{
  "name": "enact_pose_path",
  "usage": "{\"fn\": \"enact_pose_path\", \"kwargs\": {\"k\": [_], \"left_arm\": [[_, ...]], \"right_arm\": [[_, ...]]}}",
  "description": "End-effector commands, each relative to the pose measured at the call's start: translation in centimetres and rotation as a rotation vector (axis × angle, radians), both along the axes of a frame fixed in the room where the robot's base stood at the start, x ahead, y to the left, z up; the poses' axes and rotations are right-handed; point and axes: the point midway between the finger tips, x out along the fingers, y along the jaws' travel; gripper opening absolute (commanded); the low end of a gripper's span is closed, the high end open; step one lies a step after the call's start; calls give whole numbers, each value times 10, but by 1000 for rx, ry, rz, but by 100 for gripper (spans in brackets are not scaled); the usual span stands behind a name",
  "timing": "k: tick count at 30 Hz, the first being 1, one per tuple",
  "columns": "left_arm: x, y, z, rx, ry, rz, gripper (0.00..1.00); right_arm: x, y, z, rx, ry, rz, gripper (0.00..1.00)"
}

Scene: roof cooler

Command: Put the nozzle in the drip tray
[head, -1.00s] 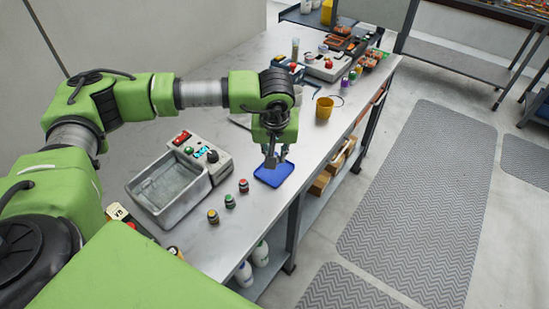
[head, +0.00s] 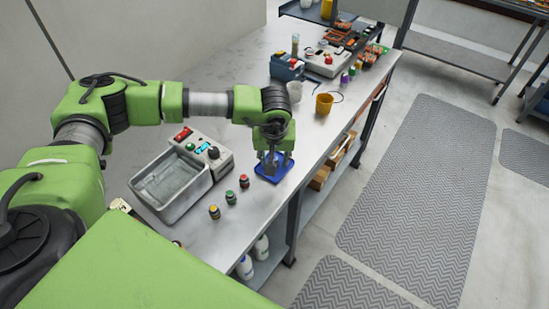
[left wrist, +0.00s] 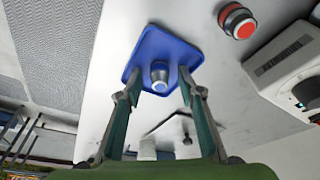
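The drip tray, which I take to be the blue square tray (head: 284,174), lies near the front edge of the bench. It also shows in the left wrist view (left wrist: 150,42). A small grey, round-topped piece (left wrist: 160,72), likely the nozzle, shows over the tray between my left fingertips. I cannot tell for certain whether it rests on the tray floor. My left gripper (head: 272,166) points down over the tray. In the left wrist view its fingers (left wrist: 160,84) stand apart with a gap on each side of the piece. My right gripper is not in view.
Several small jars with coloured lids (head: 231,198) stand left of the tray. A grey basin (head: 170,186) and a white control box (head: 212,158) are behind them. The bench edge is close.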

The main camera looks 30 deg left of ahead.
Motion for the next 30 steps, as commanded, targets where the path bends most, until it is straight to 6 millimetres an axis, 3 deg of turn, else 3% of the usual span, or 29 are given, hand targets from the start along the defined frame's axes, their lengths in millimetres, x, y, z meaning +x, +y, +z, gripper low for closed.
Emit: {"fn": "enact_pose_path", "kwargs": {"k": [9,11,24,30], "left_arm": [[0,0,6,0,-1,1,34],[-1,-1,10,-1,-3,0,34],[-22,-12,94,0,-4,-1,34],[-27,-14,115,0,-1,0,34]], "right_arm": [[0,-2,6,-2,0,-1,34],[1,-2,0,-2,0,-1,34],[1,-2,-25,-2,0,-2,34],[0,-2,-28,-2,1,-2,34]]}}
